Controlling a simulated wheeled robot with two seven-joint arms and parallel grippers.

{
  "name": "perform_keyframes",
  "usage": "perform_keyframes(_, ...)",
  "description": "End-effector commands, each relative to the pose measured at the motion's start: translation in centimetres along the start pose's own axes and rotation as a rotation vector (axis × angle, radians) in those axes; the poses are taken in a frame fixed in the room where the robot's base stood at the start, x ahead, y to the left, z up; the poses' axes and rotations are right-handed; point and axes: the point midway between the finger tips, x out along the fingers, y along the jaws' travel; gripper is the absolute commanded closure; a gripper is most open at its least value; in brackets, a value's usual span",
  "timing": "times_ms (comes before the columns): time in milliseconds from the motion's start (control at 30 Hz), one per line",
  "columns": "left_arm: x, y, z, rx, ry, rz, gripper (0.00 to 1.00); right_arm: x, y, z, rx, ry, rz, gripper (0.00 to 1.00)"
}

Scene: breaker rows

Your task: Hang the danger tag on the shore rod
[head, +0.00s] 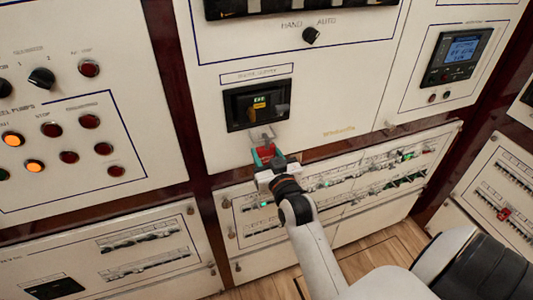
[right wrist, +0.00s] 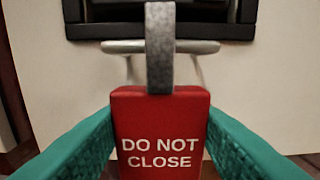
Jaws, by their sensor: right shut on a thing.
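The red danger tag (right wrist: 160,135) reads "DO NOT CLOSE" and stands upright between the teal fingers of my right gripper (right wrist: 160,150), which is shut on it. Its grey loop (right wrist: 159,45) rises from the top edge. The pale shore rod (right wrist: 120,46) runs crosswise behind the loop in the right wrist view. I cannot tell whether the loop is around the rod or only in front of it. In the head view the tag (head: 264,154) and right gripper (head: 267,160) are just below the rod bracket (head: 263,136). My left gripper is not in view.
The black shore breaker (head: 258,106) is above the rod on the white panel. A row of small breakers (head: 340,183) lies below and right of my gripper. Indicator lamps and knobs (head: 41,78) are on the left panel. Wooden floor (head: 380,258) shows below.

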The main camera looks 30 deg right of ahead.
Motion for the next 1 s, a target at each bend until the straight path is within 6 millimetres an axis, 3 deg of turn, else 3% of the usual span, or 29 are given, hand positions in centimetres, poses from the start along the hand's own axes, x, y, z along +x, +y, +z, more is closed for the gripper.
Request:
perform_keyframes(167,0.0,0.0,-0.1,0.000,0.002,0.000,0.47,0.0,0.0,0.0,0.000,-0.001,0.000,0.77)
perform_keyframes(200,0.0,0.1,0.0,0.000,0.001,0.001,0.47,0.0,0.0,0.0,0.000,-0.001,0.000,0.50)
perform_keyframes(333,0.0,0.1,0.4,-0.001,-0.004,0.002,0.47,0.0,0.0,0.0,0.000,-0.001,0.000,0.30)
perform_keyframes(733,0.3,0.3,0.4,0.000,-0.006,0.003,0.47,-0.9,0.0,-0.1,0.000,0.001,0.000,0.30)
perform_keyframes(1000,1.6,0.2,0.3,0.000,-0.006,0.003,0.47,-6.2,0.0,-0.4,-0.001,0.003,-0.001,0.30)
